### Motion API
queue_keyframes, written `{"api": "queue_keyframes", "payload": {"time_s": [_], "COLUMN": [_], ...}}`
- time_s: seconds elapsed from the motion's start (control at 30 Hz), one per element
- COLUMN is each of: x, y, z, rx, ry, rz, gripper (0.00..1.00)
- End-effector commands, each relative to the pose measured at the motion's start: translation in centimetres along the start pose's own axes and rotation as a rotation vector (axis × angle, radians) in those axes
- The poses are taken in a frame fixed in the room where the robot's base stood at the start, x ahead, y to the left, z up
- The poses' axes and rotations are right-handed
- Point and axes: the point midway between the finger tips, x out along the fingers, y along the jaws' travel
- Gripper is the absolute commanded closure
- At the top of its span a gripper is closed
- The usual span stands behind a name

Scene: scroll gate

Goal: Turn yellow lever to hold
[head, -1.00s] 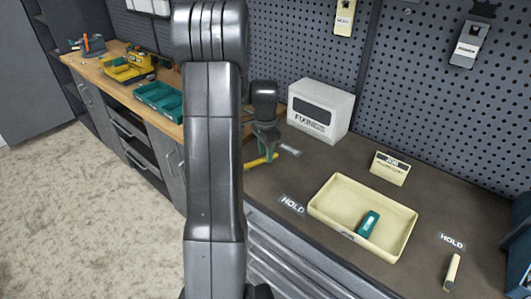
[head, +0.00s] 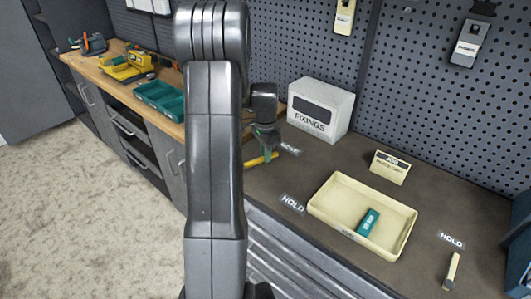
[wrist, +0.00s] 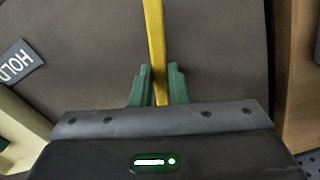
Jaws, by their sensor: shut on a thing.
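The yellow lever (head: 254,162) lies low over the dark worktop, just right of my arm in the head view. In the wrist view the yellow lever (wrist: 155,40) runs from the top edge down between my green fingers. My gripper (wrist: 158,88) is shut on it; in the head view my gripper (head: 266,152) hangs over the lever. A HOLD label (head: 292,203) lies near the tray's left corner, and a small label (head: 290,149) lies beside the lever's right end. The lever's left end is hidden behind my arm.
A cream tray (head: 398,248) holding a teal item (head: 368,222) stands to the right. A FIXINGS box (head: 318,108) stands behind, against the pegboard. A cream handle (head: 452,271) lies by another HOLD label (head: 451,240). Bare worktop lies between lever and tray.

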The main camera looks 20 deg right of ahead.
Motion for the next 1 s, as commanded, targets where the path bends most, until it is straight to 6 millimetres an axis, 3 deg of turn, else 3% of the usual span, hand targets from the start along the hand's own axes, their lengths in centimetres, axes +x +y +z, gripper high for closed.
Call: {"api": "queue_keyframes", "payload": {"time_s": [0.37, 1.0], "x": [0.1, 0.0], "y": [1.5, 5.1], "z": [0.1, 2.2], "rx": [0.21, 0.81], "ry": [0.001, 0.001], "rz": [-0.002, -0.003], "gripper": [1.0, 1.0]}}
